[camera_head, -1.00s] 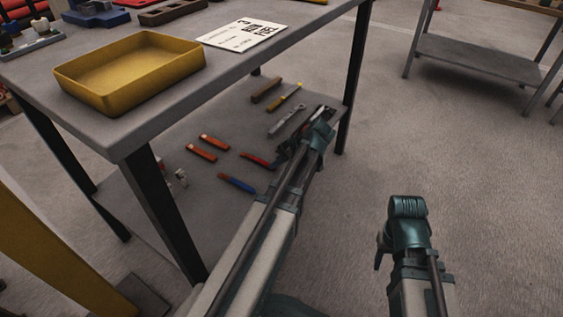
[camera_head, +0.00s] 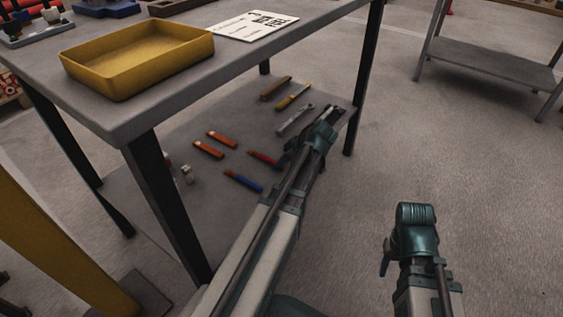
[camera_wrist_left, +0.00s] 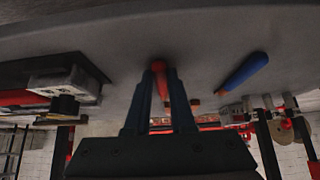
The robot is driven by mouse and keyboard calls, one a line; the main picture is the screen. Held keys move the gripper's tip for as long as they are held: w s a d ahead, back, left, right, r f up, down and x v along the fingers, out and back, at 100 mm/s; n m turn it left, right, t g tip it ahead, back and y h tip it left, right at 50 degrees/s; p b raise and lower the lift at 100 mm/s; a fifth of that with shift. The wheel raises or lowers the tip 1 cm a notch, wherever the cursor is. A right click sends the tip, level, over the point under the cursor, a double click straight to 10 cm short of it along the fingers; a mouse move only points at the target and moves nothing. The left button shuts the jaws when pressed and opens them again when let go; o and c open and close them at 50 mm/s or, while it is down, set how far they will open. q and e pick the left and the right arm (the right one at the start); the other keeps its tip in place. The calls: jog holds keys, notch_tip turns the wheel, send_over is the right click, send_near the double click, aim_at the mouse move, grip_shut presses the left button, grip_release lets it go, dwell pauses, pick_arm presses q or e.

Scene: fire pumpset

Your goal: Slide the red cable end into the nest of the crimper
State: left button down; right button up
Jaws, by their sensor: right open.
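A red cable (camera_head: 264,158) shows on the lower shelf (camera_head: 215,205), just left of my left gripper (camera_head: 290,157). In the left wrist view the fingers of that gripper (camera_wrist_left: 159,72) are close together, with the red cable (camera_wrist_left: 160,65) between their tips. Whether the cable touches the shelf is unclear. A blue cable (camera_head: 243,181) lies nearby and also shows in the left wrist view (camera_wrist_left: 245,72). My right gripper (camera_head: 388,262) is open and empty over the floor.
Two orange-red pieces (camera_head: 215,145), a grey wrench (camera_head: 295,120), a yellow-handled tool (camera_head: 293,97) and small pale parts (camera_head: 187,174) lie on the shelf. Above is the tabletop (camera_head: 235,65) with a yellow tray (camera_head: 137,62). Dark table legs (camera_head: 170,210) flank the shelf.

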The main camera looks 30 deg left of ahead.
pick_arm(q)
jog(key=shift+r, duration=0.1)
jog(key=shift+r+p, duration=2)
jog(key=shift+p, duration=0.05)
jog(key=shift+f, duration=0.1)
